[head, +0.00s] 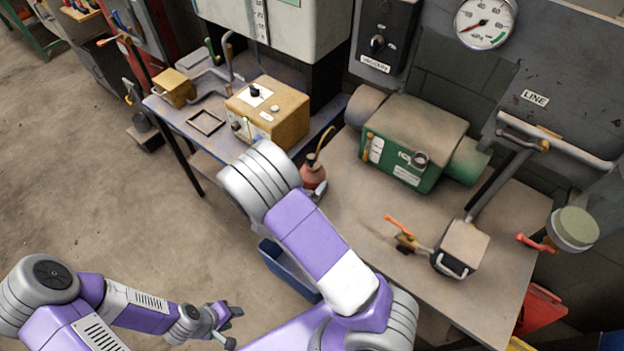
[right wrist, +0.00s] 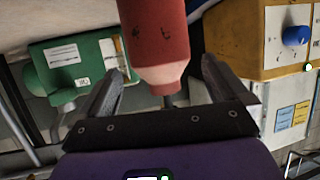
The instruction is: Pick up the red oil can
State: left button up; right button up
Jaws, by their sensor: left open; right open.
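The red oil can (head: 313,174) stands near the left edge of the grey worktable, its thin bent spout rising above it. My right arm hides part of it in the head view. In the right wrist view the red can body (right wrist: 155,38) is between the two fingertips of my right gripper (right wrist: 161,68). That gripper is open, with a gap showing beside the can on both sides. In the head view only a bit of this gripper shows beside the can. My left gripper (head: 225,317) is open and empty, low over the floor at lower left.
A yellow box (head: 285,108) with knobs stands just left of the can. A green machine (head: 415,142) is to its right. A blue bin (head: 285,268) sits below the table edge.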

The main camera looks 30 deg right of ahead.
jog(key=x, duration=0.5)
jog(key=shift+f+b, duration=0.4)
jog(key=shift+f, duration=0.1)
jog(key=shift+c, duration=0.2)
jog(key=c, duration=1)
jog(key=shift+r, duration=0.1)
jog(key=shift+c, duration=0.2)
